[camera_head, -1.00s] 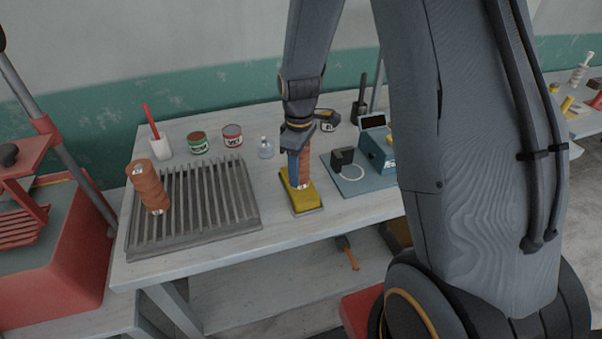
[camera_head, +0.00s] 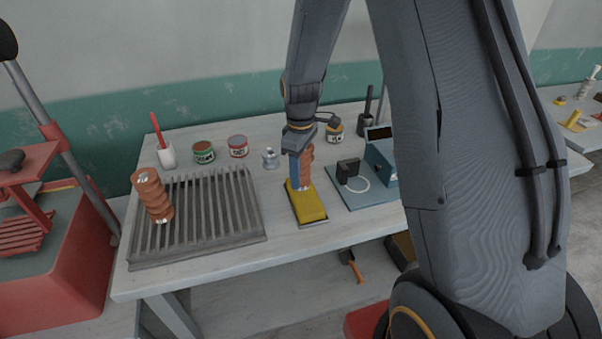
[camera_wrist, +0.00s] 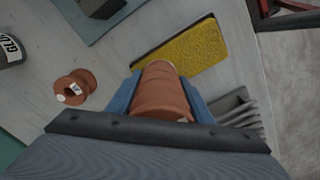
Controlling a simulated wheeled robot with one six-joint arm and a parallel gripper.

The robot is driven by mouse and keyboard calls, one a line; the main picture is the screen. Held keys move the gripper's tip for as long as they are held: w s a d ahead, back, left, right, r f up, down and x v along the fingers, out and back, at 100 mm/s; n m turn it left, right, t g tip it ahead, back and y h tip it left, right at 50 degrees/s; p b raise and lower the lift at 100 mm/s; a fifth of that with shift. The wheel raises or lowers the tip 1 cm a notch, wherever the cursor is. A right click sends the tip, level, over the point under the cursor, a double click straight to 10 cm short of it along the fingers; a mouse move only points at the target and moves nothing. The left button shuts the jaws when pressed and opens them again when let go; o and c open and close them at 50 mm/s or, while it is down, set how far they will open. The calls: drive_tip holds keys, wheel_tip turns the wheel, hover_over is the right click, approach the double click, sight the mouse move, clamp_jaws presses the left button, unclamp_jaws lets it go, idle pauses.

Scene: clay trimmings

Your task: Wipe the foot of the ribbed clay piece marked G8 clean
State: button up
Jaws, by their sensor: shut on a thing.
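My gripper (camera_wrist: 160,98) is shut on a ribbed reddish-brown clay piece (camera_wrist: 162,85), held between its blue fingers. In the wrist view the far end of the piece lies close to a yellow sponge (camera_wrist: 185,48); I cannot tell if they touch. In the head view my gripper (camera_head: 299,178) is at the back end of the sponge (camera_head: 309,205). The foot of the held piece and any G8 mark are not readable. A second, spool-shaped clay piece (camera_wrist: 75,90) with a small white label stands on the table. Another ribbed piece (camera_head: 152,195) stands on the slatted rack (camera_head: 250,228).
A blue device (camera_head: 381,160) and mat (camera_head: 375,199) are on the right. Bare table lies between rack and sponge.

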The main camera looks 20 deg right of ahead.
drive_tip(key=shift+r, duration=0.1)
wheel_tip(320, 180, up, 7)
drive_tip(key=p, duration=0.4)
drive_tip(key=shift+p, duration=0.3)
idle(0.5)
idle(0.4)
